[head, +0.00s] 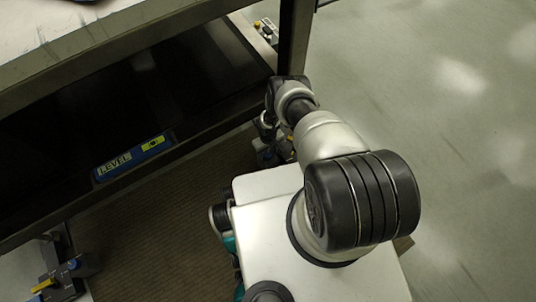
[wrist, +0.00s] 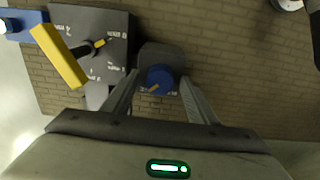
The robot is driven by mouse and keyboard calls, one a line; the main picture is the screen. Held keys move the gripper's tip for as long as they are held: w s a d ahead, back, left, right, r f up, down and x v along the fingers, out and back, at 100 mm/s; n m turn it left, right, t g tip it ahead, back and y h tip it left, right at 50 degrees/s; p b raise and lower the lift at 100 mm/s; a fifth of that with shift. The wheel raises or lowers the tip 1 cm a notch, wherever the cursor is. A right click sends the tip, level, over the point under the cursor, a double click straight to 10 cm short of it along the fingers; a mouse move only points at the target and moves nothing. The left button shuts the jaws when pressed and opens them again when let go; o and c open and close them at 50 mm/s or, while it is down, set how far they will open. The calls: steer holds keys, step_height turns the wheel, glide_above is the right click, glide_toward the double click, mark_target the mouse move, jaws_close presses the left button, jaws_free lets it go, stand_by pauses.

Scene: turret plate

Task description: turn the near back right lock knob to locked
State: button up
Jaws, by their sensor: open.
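In the wrist view, a round blue knob (wrist: 160,77) with a short yellow mark sits on a dark grey mount. The yellow mark slants up to the right. My gripper (wrist: 160,84) is open, with one finger on each side of this knob; I cannot tell whether they touch it. To its left is a dark plate (wrist: 112,22) with small white lettering too blurred to read. A black pointer on the plate has a yellow tip (wrist: 98,44) pointing up to the right. In the head view, my arm partly hides this assembly (head: 268,157).
A similar assembly (head: 68,274) stands at lower left, another (head: 266,30) at the back. Floor right is clear.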

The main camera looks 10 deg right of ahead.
steer(key=shift+f, duration=0.2)
steer(key=c, duration=1.1)
steer(key=n, duration=0.4)
steer(key=shift+n, duration=0.4)
steer(key=n, duration=0.4)
steer(key=shift+n, duration=0.3)
steer(key=n, duration=0.4)
steer(key=shift+n, duration=2.2)
